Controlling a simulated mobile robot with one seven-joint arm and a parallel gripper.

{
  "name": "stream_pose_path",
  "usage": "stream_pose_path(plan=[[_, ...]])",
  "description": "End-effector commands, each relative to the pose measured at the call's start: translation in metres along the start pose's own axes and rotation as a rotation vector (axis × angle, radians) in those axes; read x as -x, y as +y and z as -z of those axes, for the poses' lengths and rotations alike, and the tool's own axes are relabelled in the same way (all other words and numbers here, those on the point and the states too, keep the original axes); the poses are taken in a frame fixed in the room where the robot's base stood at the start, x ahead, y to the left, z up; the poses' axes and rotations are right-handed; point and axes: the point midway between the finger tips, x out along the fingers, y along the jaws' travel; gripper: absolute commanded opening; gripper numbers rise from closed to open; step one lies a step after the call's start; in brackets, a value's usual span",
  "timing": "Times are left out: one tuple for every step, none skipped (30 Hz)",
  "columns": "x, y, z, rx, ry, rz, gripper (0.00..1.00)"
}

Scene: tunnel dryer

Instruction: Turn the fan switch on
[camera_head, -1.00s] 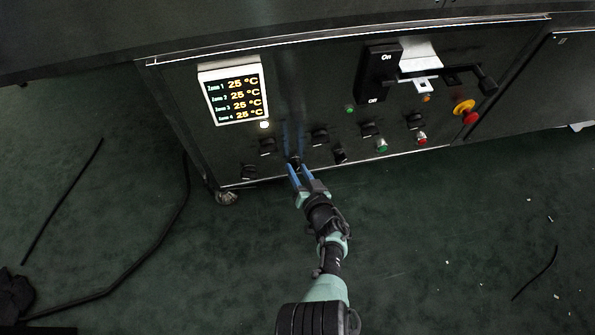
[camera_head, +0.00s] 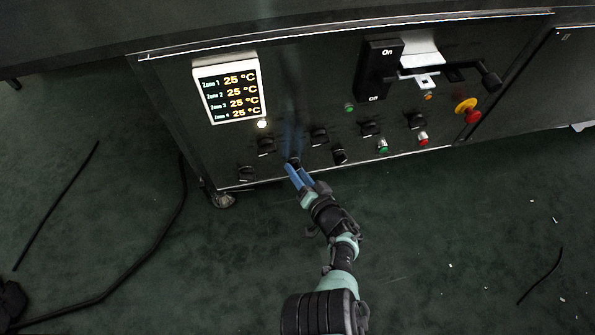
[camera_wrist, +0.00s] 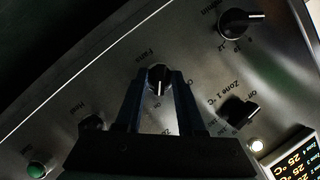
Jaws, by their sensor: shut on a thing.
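The fan switch is a black rotary knob (camera_wrist: 158,80) on the dark metal panel, with a label above it in the wrist view that seems to read "Fans". My gripper (camera_wrist: 158,86) has its two blue fingers on either side of this knob and is shut on it. In the head view my gripper (camera_head: 292,168) reaches the lower part of the panel from below, and the fingers partly hide the knob (camera_head: 294,162).
Other black knobs sit close by, such as the Zone 1 knob (camera_wrist: 238,112) and a heat knob (camera_wrist: 92,122). A temperature display (camera_head: 230,92) reads 25 °C for each zone. A large On/Off lever (camera_head: 378,70) and a red emergency button (camera_head: 472,116) are to the right.

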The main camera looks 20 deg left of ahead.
Motion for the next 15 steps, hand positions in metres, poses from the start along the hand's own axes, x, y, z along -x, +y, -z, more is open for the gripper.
stream_pose_path(plan=[[-0.0027, -0.001, 0.004, 0.002, 0.005, 0.0, 0.0], [-0.0027, -0.001, 0.0041, 0.002, 0.005, 0.0, 0.0], [-0.0028, -0.0011, 0.0042, 0.003, 0.005, 0.0, 0.0], [-0.0028, -0.0011, 0.0041, 0.003, 0.005, 0.0, 0.43], [-0.0027, -0.001, 0.0039, 0.003, 0.005, 0.0, 0.46], [-0.0024, -0.0009, 0.0035, 0.003, 0.004, 0.0, 0.46], [-0.0022, -0.0008, 0.0032, 0.003, 0.004, 0.0, 0.46], [-0.0021, -0.0008, 0.0029, 0.002, 0.004, 0.0, 0.46], [-0.0018, -0.0007, 0.0026, 0.002, 0.003, 0.0, 0.46], [-0.0017, -0.0007, 0.0024, 0.002, 0.003, 0.0, 0.46], [-0.0015, -0.0006, 0.0023, 0.002, 0.003, 0.0, 0.46], [-0.001, -0.0007, 0.0022, 0.002, 0.003, 0.0, 0.46], [-0.0001, -0.0008, 0.0023, 0.002, 0.003, 0.0, 0.46], [0.0012, -0.001, 0.0026, 0.001, 0.003, -0.001, 0.46], [0.0038, -0.0012, 0.0031, 0.001, 0.003, -0.001, 0.46]])
